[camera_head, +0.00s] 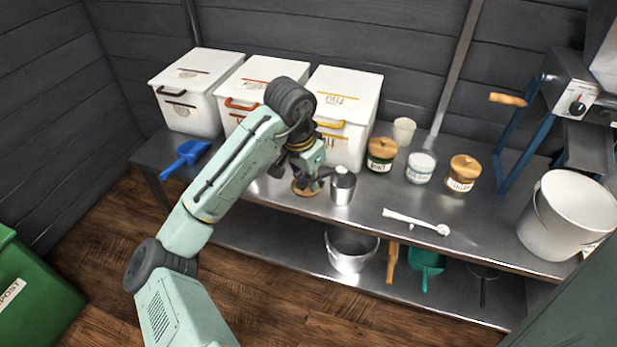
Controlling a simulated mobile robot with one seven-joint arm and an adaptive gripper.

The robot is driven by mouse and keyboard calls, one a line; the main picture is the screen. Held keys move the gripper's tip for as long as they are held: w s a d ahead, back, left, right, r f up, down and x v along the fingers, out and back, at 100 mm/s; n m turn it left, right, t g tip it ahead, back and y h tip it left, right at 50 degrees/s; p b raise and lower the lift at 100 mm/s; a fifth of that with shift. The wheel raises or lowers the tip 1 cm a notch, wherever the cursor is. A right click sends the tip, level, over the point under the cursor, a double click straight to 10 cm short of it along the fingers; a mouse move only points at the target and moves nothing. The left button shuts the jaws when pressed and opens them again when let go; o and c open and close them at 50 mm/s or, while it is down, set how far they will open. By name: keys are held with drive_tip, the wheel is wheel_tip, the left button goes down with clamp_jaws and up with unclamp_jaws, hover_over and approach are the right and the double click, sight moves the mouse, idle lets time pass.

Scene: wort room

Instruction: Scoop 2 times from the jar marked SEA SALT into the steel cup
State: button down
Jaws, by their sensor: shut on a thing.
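My gripper (313,182) is low over the steel counter, left of the steel cup, and shut on a round wooden lid (305,190). The lid is at or just above the counter; I cannot tell if it touches. The steel cup (343,189) stands upright; something pale and rounded shows at its top. The middle jar (420,168), with a blue label too small to read surely, is open and shows white contents. It looks like the sea salt jar. A white long-handled scoop (417,221) lies on the counter in front of the jars.
Lidded jars with green (381,156) and orange (461,175) labels flank the open jar. A pale cup (403,131) stands behind. White bins (344,110) line the back. A blue scoop (187,157) lies left; a white bucket (568,216) stands right. The front counter is mostly clear.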

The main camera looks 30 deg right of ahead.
drive_tip(key=shift+d+r+y+p, duration=0.2)
drive_tip(key=shift+r+y+p, duration=0.3)
drive_tip(key=shift+r+p, duration=0.3)
drive_tip(key=d+y+p, duration=0.1)
drive_tip(key=p, duration=0.2)
drive_tip(key=r+y+p, duration=0.1)
drive_tip(key=p, duration=0.2)
drive_tip(key=shift+w+d+r+g, duration=0.25)
drive_tip(key=shift+d+g, duration=0.1)
drive_tip(key=shift+g, duration=0.05)
drive_tip(key=shift+d+r+p, duration=0.1)
drive_tip(key=shift+r+p, duration=0.05)
drive_tip(key=shift+p, duration=0.7)
drive_tip(key=shift+w+d+r+g+y, duration=0.3)
drive_tip(key=shift+d+r+y, duration=0.4)
drive_tip(key=shift+d+y, duration=0.25)
drive_tip(key=shift+w+d+r+g+y, duration=0.25)
drive_tip(key=shift+d+r+y, duration=0.5)
drive_tip(key=shift+y, duration=0.3)
drive_tip(key=shift+w+d+r+g+y, duration=0.1)
drive_tip(key=shift+w+d+r+y, duration=0.1)
drive_tip(key=shift+d+y, duration=0.35)
drive_tip(key=shift+w+d+r+g+y, duration=0.1)
drive_tip(key=shift+d+r+g+y, duration=0.05)
drive_tip(key=shift+d+y, duration=0.35)
drive_tip(key=shift+w+d+r+g+y, duration=0.1)
drive_tip(key=shift+w+d+r+y, duration=0.1)
drive_tip(key=shift+d+y, duration=0.35)
